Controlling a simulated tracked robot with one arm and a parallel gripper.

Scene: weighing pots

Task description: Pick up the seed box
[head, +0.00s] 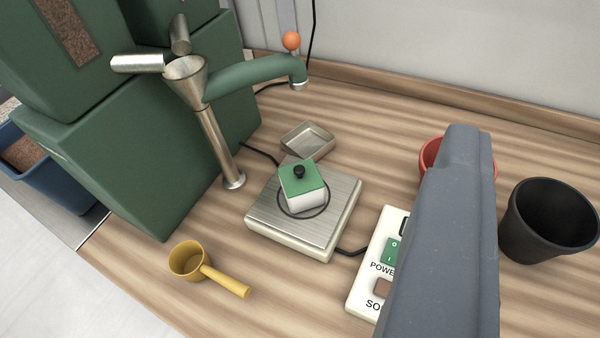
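The seed box, a small white box with a green lid and a black knob (303,188), stands on the steel plate of a weighing scale (261,217). A dark ring outline shows around its base on the plate. A large grey part of my gripper (441,240) fills the lower right of the head view, to the right of the scale and apart from the box. Its fingertips cannot be made out, so I cannot tell if it is open or shut. It hides part of a switch box and a red pot.
A yellow scoop (188,262) lies at front left. A metal tray (308,139) sits behind the scale. A green machine with a spout (262,75) stands at left. The switch box (363,285), red pot (430,154) and black pot (545,225) are at right.

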